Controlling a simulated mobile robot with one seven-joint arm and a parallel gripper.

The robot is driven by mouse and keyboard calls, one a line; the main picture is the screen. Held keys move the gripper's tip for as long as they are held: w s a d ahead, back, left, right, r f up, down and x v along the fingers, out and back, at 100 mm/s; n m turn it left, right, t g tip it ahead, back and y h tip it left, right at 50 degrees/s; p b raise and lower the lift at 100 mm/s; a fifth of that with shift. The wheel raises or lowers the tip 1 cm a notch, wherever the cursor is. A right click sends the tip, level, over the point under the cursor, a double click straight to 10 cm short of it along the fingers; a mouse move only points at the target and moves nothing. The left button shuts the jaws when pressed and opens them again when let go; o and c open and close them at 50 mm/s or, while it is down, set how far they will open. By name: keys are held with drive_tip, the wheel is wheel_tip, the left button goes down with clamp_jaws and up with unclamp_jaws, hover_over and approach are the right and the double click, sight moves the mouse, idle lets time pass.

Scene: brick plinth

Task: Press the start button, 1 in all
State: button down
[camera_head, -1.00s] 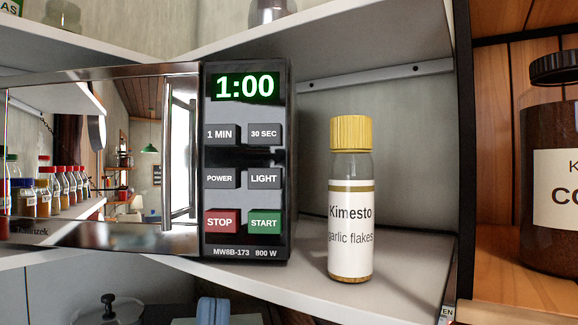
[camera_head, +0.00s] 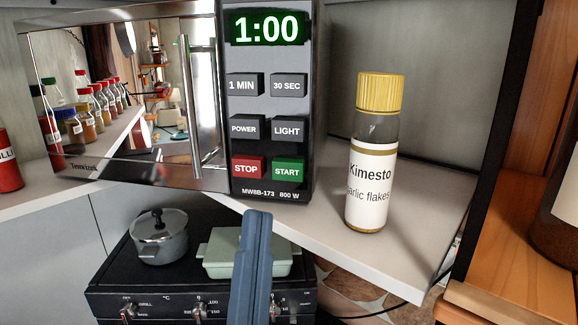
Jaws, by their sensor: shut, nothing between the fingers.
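The green START button (camera_head: 287,171) sits at the lower right of the microwave's keypad, beside the red STOP button (camera_head: 247,168). The microwave (camera_head: 268,100) stands on a shelf, its door shut and its green display (camera_head: 267,28) reading 1:00. My gripper (camera_head: 258,216) is shut and empty. It points up from the bottom of the view, and its tip shows below the keypad, a little left of and below the START button. It appears apart from the button.
A garlic flakes jar (camera_head: 374,155) with a yellow lid stands on the shelf (camera_head: 412,232) right of the microwave. Below are a stove (camera_head: 110,268) with a lidded pot (camera_head: 158,238) and a pale green dish (camera_head: 222,255). A red bottle (camera_head: 8,165) is at far left.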

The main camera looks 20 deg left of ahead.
sight(288, 170)
drive_tip(key=shift+w+a+b, duration=0.25)
drive_tip(key=shift+w+b, duration=0.05)
drive_tip(key=shift+w, duration=1.15)
drive_tip(key=shift+w+a+b, duration=0.25)
drive_tip(key=shift+w+b, duration=0.05)
drive_tip(key=shift+w, duration=1.15)
drive_tip(key=shift+w+a+b, duration=0.25)
drive_tip(key=shift+w+b, duration=0.05)
drive_tip(key=shift+w, duration=1.15)
drive_tip(key=shift+w, duration=0.15)
drive_tip(key=shift+w+a, duration=0.1)
drive_tip(key=shift+w, duration=0.2)
